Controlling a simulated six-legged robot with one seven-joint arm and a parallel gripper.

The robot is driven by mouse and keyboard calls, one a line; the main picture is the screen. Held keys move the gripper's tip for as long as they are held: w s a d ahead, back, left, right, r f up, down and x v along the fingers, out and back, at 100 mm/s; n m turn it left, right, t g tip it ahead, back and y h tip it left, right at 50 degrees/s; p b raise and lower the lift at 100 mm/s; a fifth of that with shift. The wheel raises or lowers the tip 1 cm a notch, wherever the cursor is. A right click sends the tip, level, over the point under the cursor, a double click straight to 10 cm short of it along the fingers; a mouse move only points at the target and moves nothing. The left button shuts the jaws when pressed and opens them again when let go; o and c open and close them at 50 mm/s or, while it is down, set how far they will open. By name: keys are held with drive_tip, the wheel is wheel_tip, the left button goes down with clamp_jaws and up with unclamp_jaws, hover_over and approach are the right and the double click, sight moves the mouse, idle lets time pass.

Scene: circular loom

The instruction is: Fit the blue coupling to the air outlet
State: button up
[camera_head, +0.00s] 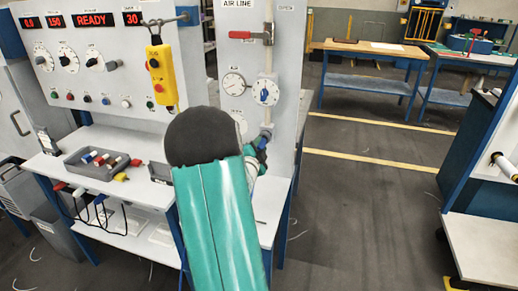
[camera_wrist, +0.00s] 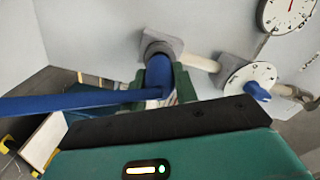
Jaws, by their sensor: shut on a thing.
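The blue coupling (camera_wrist: 158,72) is held between the green fingers of my gripper (camera_wrist: 161,82), which is shut on it. In the wrist view its far end meets the dark grey collar of the air outlet (camera_wrist: 157,48) on the panel and lines up with it. I cannot tell whether it is seated inside or only touching. A blue hose (camera_wrist: 65,102) runs left from the coupling. In the head view my arm hides most of this; a bit of blue (camera_head: 262,143) shows beside my gripper, just below the air-line pipe.
The panel carries a red lever (camera_head: 247,35), a gauge (camera_head: 234,84) and a white dial with a blue knob (camera_head: 265,91). A yellow pendant (camera_head: 161,75) hangs at left. A grey tray (camera_head: 80,172) of coloured parts lies on the shelf. Open floor is at right.

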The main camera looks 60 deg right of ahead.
drive_tip(key=shift+d, duration=0.35)
idle(0.3)
drive_tip(key=shift+d, duration=0.35)
drive_tip(key=o, duration=1.1)
drive_tip(key=shift+o, duration=0.2)
drive_tip(key=shift+a, duration=0.15)
drive_tip(key=s+a, duration=0.2)
drive_tip(key=a, duration=1.1)
drive_tip(key=shift+a, duration=0.2)
